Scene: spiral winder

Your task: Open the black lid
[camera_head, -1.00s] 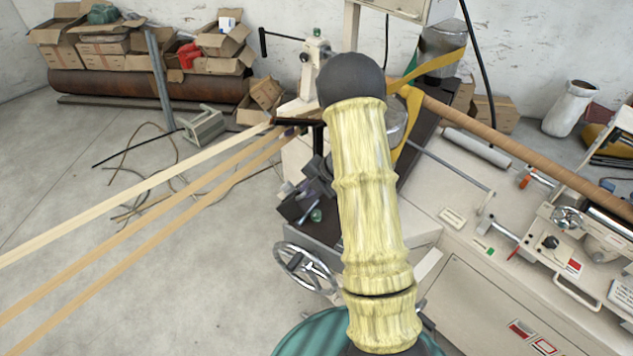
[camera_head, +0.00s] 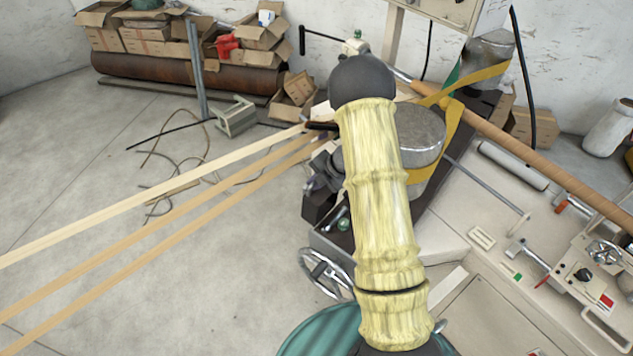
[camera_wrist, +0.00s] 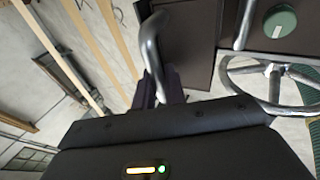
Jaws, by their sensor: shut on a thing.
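In the wrist view, a dark brown-black panel (camera_wrist: 193,45), which looks like the black lid, stands at the top middle. A curved metal handle bar (camera_wrist: 150,42) is beside its left edge. My gripper (camera_wrist: 162,88) is shut on the lower end of this metal bar. How the bar joins the panel is not clear.
A spoked handwheel (camera_head: 326,272) stands left of my arm and also shows close to my gripper in the wrist view (camera_wrist: 270,80). Light strips (camera_head: 160,195) stretch across the left. A grey drum (camera_head: 420,135) with a yellow belt is behind the arm.

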